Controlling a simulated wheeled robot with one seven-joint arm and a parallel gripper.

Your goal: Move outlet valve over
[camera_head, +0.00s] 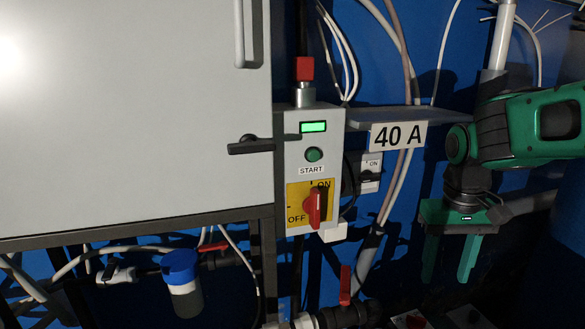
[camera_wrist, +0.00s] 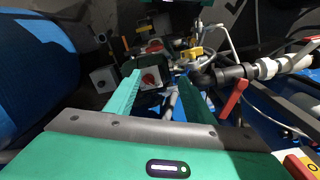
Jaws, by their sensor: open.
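A red-handled valve on a dark pipe (camera_head: 345,287) is at the bottom centre of the head view, its lever pointing up. A red lever on a dark pipe (camera_wrist: 233,97) also shows at the right of the wrist view. I cannot tell from any label which valve is the outlet valve. My gripper (camera_head: 449,262) is open and empty, to the right of the red lever and pointing down. In the wrist view my gripper (camera_wrist: 158,78) has its fingers apart with nothing between them, left of the red lever.
A control box (camera_head: 315,160) with a red ON/OFF switch (camera_head: 315,207) stands beside a grey cabinet (camera_head: 130,110). A small shelf (camera_head: 385,116) bears a 40 A label. Another red lever (camera_head: 214,247) is near a blue-capped filter (camera_head: 182,275). Hoses hang between the box and my arm.

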